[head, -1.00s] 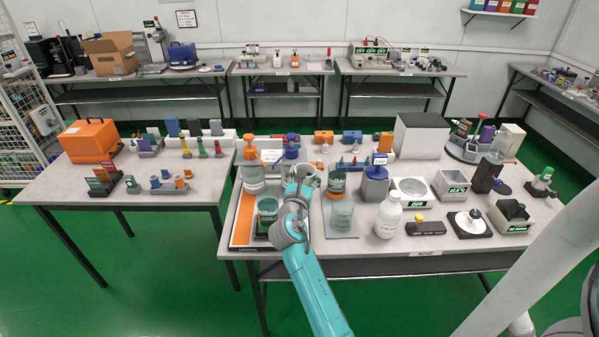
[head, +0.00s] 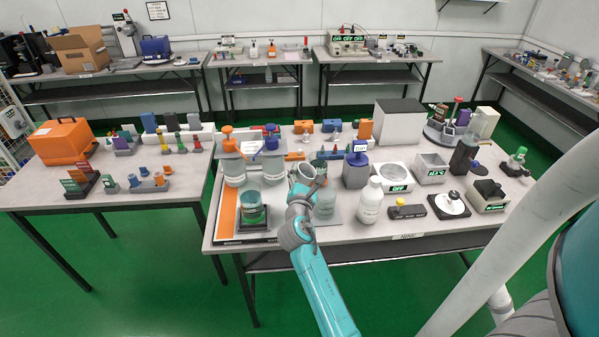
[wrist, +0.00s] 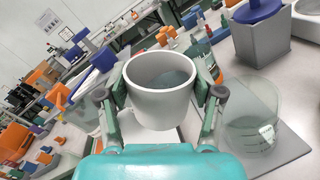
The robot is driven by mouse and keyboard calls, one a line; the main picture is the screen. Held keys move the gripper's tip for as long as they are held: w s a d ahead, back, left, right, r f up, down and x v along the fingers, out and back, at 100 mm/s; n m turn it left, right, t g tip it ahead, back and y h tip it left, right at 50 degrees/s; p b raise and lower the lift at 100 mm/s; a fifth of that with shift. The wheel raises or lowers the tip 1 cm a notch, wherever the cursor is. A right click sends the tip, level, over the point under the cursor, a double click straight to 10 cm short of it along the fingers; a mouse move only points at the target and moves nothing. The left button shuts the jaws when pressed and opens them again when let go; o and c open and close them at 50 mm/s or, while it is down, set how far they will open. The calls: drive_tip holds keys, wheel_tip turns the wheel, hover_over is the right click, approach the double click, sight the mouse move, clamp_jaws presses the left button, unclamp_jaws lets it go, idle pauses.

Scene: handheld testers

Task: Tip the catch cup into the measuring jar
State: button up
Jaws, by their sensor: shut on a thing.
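The catch cup (wrist: 160,92) is a light grey, open-topped round cup. My gripper (wrist: 161,100) is shut on it, with one finger on each side. A grey surface shows inside the cup; I cannot tell if it is liquid. In the head view the cup (head: 304,171) is above the bench, and my gripper (head: 299,187) covers part of it. The clear measuring jar (head: 325,203) stands on a grey mat just right of my gripper. In the wrist view the jar (wrist: 250,122) is right of the cup, apart from it. The cup's exact tilt is unclear.
A vessel with dark green contents (head: 252,208) stands on a black base to the left. A white bottle (head: 371,203) and a blue-lidded grey container (head: 357,170) stand to the right. Capped bottles (head: 234,172) stand behind left. Bench room near the jar is tight.

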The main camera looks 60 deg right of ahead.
drive_tip(key=shift+s+d+f+m, duration=0.2)
drive_tip(key=shift+s+f+m, duration=0.1)
drive_tip(key=shift+s, duration=0.1)
drive_tip(key=shift+s+d+f+m, duration=0.15)
drive_tip(key=shift+s+d+m, duration=0.05)
drive_tip(key=shift+s+m, duration=0.15)
drive_tip(key=shift+w, duration=0.1)
drive_tip(key=shift+a+f+m, duration=0.1)
drive_tip(key=shift+a+m, duration=0.05)
drive_tip(key=shift+m, duration=0.3)
drive_tip(key=shift+s+f+m, duration=0.2)
drive_tip(key=shift+m, duration=0.6)
idle(0.8)
drive_tip(key=shift+s+d+f+m, duration=0.15)
drive_tip(key=shift+s+m, duration=0.05)
drive_tip(key=shift+m, duration=0.9)
drive_tip(key=shift+s+d+f+m, duration=0.1)
drive_tip(key=shift+s+f+m, duration=0.05)
drive_tip(key=shift+m, duration=0.95)
idle(2.9)
